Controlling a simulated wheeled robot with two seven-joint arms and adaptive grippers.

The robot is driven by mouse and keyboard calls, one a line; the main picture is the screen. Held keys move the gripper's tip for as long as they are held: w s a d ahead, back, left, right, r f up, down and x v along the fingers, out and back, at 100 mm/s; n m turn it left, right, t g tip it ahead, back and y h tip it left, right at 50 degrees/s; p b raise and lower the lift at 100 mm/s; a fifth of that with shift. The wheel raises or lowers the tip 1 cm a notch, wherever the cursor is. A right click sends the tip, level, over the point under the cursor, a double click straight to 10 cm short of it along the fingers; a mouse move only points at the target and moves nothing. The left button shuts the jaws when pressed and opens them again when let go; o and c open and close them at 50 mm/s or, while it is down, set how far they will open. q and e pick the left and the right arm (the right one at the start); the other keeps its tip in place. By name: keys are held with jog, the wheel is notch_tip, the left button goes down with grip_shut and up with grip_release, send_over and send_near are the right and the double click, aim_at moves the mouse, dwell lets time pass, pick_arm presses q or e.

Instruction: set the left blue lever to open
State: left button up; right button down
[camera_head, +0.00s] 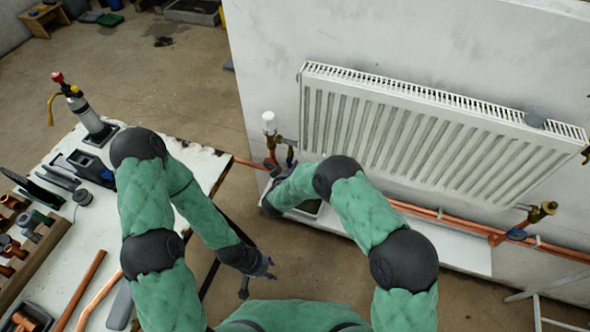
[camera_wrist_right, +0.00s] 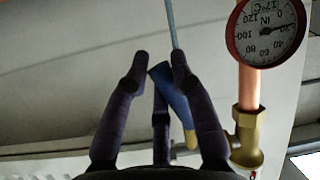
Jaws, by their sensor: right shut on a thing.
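The left blue lever (camera_wrist_right: 172,96) shows between the dark fingers of my right gripper (camera_wrist_right: 160,64) in the right wrist view. The fingers are shut on it, and they hide part of it. The lever sits by a brass valve (camera_wrist_right: 246,135) on a copper pipe. In the head view my right gripper (camera_head: 272,198) is at the pipework below the radiator's left end, and my arm hides much of it. My left gripper (camera_head: 258,279) hangs low over the floor, right of the table, with its fingers apart and empty.
A red-rimmed gauge (camera_wrist_right: 267,31) stands close to my right gripper. The white radiator (camera_head: 420,135) hangs on the wall, with another blue lever (camera_head: 517,235) at its right end. The table (camera_head: 120,215) at the left holds tools and pipes. Copper pipes (camera_head: 440,214) run along the wall.

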jog(key=shift+a+f, duration=0.15)
dwell(0.4)
jog(key=c, duration=1)
grip_release()
jog(key=v, duration=1.2)
